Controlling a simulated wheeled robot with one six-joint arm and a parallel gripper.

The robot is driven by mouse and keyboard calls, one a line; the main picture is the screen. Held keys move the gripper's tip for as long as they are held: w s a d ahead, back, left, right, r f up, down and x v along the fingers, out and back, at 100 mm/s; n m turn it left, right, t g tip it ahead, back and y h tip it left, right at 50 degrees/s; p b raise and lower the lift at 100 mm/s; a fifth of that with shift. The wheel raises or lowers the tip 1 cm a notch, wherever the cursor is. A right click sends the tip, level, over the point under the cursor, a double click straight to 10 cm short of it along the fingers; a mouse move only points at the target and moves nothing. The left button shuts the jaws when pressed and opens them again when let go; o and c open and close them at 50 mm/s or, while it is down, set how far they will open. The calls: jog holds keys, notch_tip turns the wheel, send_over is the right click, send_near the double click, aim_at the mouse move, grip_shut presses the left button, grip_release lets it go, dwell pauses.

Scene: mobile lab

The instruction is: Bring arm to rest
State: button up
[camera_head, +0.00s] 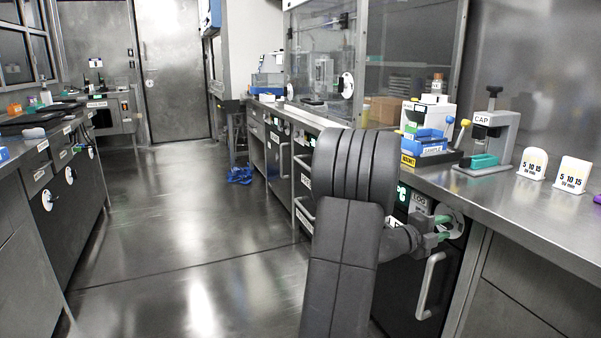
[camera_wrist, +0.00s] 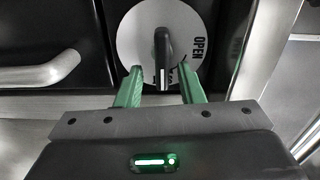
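My arm reaches right from the lower middle of the head view. My gripper (camera_head: 436,230) is at the front of a dark cabinet under the right bench. In the wrist view, my gripper (camera_wrist: 161,84) has its two green fingers apart. A white round dial (camera_wrist: 135,42) with an OPEN label lies just beyond the fingertips; it also shows in the head view (camera_head: 458,223). The dial's black handle (camera_wrist: 162,55) points toward me, between the fingertips, with a gap on both sides. I cannot tell whether a finger touches the dial face.
A metal door handle (camera_head: 428,287) is below my gripper, and a handle (camera_wrist: 40,72) is left of the dial in the wrist view. The right bench (camera_head: 500,207) holds a CAP press (camera_head: 490,130) and several small devices.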

jog(key=shift+a+r+n+p, duration=0.1)
jog(key=shift+r+n+p, duration=0.2)
jog(key=shift+n+p, duration=0.75)
jog(key=shift+r+n+p, duration=0.25)
jog(key=shift+n+p, duration=0.75)
jog(key=shift+n, duration=0.05)
jog(key=shift+w+a, duration=0.1)
